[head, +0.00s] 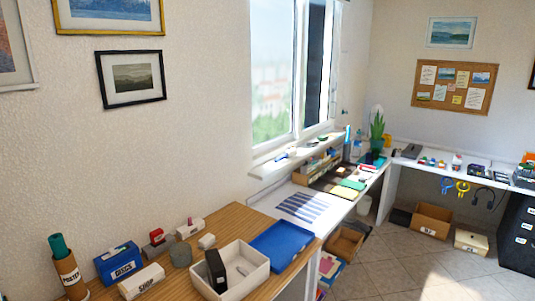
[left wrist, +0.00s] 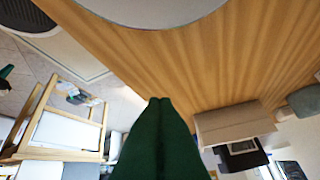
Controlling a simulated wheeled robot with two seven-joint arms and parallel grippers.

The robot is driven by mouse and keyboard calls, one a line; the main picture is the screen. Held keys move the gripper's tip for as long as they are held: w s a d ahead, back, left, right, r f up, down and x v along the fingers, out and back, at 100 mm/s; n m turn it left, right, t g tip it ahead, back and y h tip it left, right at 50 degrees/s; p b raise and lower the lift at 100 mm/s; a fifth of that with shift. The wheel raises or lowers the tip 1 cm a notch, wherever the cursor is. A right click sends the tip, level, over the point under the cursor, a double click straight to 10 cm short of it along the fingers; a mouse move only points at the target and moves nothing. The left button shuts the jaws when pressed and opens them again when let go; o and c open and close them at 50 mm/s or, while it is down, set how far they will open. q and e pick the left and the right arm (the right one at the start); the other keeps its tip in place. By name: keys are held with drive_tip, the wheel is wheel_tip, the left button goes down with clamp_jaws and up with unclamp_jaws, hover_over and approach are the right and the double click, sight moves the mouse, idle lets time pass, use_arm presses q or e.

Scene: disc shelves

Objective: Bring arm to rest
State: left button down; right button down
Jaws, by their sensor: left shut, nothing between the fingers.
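My left gripper (left wrist: 160,102) shows in the left wrist view as two dark green fingers rising from the bottom edge, their tips together with nothing between them. A wood-grain surface (left wrist: 200,65) fills the upper part of that view, beyond the tips. I cannot tell the gap between the tips and the wood. Neither of my arms shows in the head view. My right gripper is in no view.
The head view shows a wooden tabletop (head: 237,222) with a white bin (head: 259,279), a blue tray (head: 285,245) and a blue box (head: 118,263). The left wrist view has a pale box (left wrist: 233,127) and a wooden frame (left wrist: 22,122). Open floor (head: 400,260) lies right.

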use_arm(q)
drive_tip(key=s+d+f+m, duration=0.1)
drive_tip(key=d+m, duration=0.1)
drive_tip(key=s+d+f+m+g, duration=0.1)
drive_tip(key=s+m, duration=0.1)
drive_tip(key=shift+s+d+f+y, duration=0.2)
drive_tip(key=shift+d+y, duration=0.1)
drive_tip(key=shift+d, duration=0.1)
drive_tip(key=s+d+f+m+y, duration=0.1)
drive_tip(key=s+d+m+y, duration=0.1)
drive_tip(key=s+d+m, duration=0.55)
drive_tip(key=s+a+r+m+y, duration=0.2)
drive_tip(key=s+r+m+y, duration=0.3)
drive_tip(key=s+m, duration=0.9)
wheel_tip(320, 180, down, 26)
drive_tip(key=g+h+b, duration=0.1)
drive_tip(key=g+b, duration=0.1)
drive_tip(key=s+a+f+g, duration=0.1)
drive_tip(key=s+a+f, duration=0.2)
drive_tip(key=s+f, duration=1.4)
drive_tip(key=shift+f+b, duration=0.45)
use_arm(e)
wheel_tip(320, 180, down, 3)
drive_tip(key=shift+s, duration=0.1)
